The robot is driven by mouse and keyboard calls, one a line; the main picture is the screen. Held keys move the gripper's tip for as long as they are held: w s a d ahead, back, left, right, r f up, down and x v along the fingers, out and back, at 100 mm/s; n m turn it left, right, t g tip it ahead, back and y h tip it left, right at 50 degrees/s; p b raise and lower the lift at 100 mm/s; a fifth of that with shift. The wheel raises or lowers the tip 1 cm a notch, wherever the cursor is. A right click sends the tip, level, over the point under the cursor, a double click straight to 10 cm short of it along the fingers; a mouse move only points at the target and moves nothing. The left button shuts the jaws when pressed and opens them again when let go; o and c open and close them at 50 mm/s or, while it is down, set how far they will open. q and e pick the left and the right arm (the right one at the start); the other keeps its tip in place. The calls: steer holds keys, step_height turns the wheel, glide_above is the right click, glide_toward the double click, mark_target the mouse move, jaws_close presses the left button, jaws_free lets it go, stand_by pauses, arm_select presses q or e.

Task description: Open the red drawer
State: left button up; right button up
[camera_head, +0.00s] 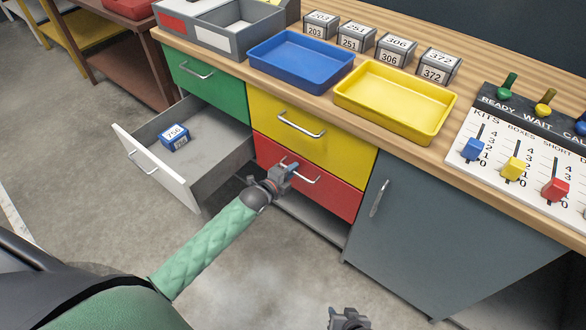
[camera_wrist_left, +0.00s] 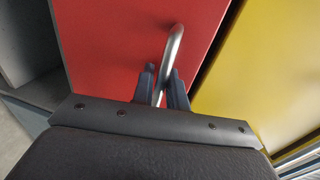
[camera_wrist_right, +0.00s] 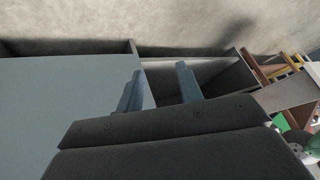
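The red drawer (camera_head: 337,196) is in the lower middle of the cabinet, below the yellow drawer, and its front looks flush with the cabinet. Its silver bar handle (camera_head: 309,181) is partly covered by my left gripper (camera_head: 287,168). In the left wrist view the handle (camera_wrist_left: 173,52) passes between the two dark fingers of my left gripper (camera_wrist_left: 161,84), which sit close on both sides of it against the red front (camera_wrist_left: 115,45). My right gripper (camera_head: 348,320) is low at the bottom edge of the head view; its fingers (camera_wrist_right: 160,88) are apart and empty.
A white-fronted drawer (camera_head: 150,166) stands pulled out to the left, holding a small blue box (camera_head: 175,137). The yellow drawer (camera_head: 320,135) and green drawer (camera_head: 215,84) are closed. A grey cupboard door (camera_head: 440,235) is on the right. The floor in front is clear.

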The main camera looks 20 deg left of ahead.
arm_select(q)
jaws_close()
arm_select(e)
steer(key=shift+s, duration=0.1)
